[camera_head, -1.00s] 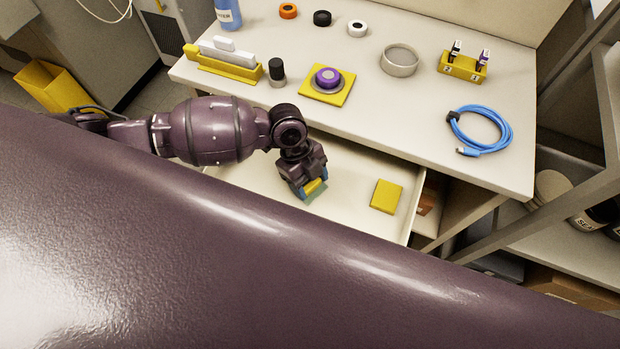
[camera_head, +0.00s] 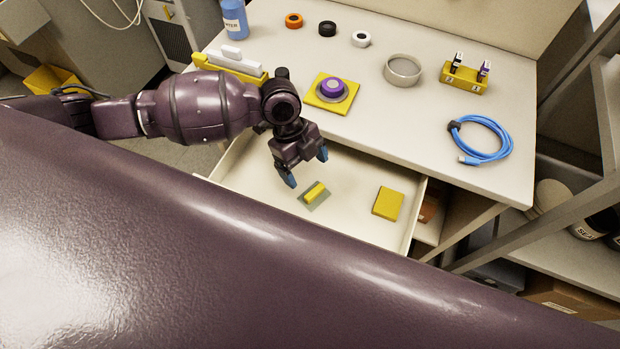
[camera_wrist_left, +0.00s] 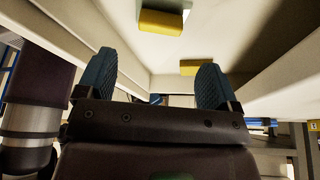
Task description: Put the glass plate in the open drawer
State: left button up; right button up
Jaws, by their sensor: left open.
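The glass plate (camera_head: 321,202) is a small greenish, see-through sheet with a yellow block-like grip (camera_head: 314,191) on it. It lies on the floor of the open drawer (camera_head: 357,222), left of a yellow square block (camera_head: 388,203). In the left wrist view, the plate's yellow grip (camera_wrist_left: 161,22) shows near the top. My left gripper (camera_head: 308,168) is open and empty, just above and beyond the plate, with its blue fingertips apart. In the left wrist view, both fingers (camera_wrist_left: 155,78) stand wide apart with nothing between them. My right gripper is not in view.
The drawer sits under the white table (camera_head: 430,130). On the table are a purple knob on a yellow base (camera_head: 331,92), a metal ring (camera_head: 402,70), a yellow holder (camera_head: 464,78) and a coiled blue cable (camera_head: 483,138). A metal shelf frame stands at the right.

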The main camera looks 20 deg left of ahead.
pick_arm(q)
jog(key=v, duration=0.4)
jog(key=shift+w+a+r, duration=0.1)
jog(key=shift+a+r, duration=0.05)
jog(key=shift+r, duration=0.2)
dwell(0.3)
